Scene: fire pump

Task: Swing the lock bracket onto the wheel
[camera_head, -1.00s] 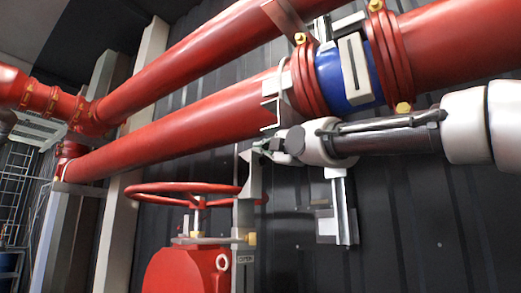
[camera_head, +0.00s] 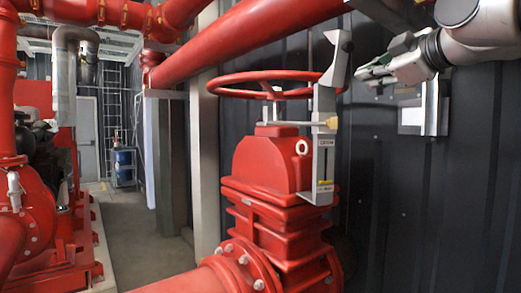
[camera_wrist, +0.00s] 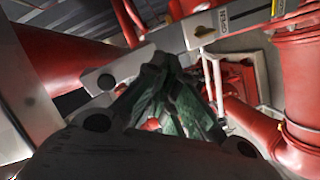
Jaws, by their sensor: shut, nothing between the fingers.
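The lock bracket (camera_head: 325,120) is a grey metal plate standing upright at the right side of the red handwheel (camera_head: 262,84). Its bent upper end (camera_head: 338,48) rises above the wheel's rim, at the rim's right edge. My gripper (camera_head: 366,73) is just right of the bracket's upper part, its dark green fingers pointing left toward it. In the wrist view my gripper (camera_wrist: 165,85) is shut with nothing held. The grey bracket (camera_wrist: 210,28), with holes and small labels, runs behind the fingertips there. I cannot tell whether the fingers touch it.
The red valve body (camera_head: 270,165) stands below the wheel. A thick red pipe (camera_head: 250,35) crosses above. A dark ribbed wall (camera_head: 400,200) is behind on the right, with a small white plate (camera_head: 411,117). Open floor (camera_head: 145,240) lies left of the valve.

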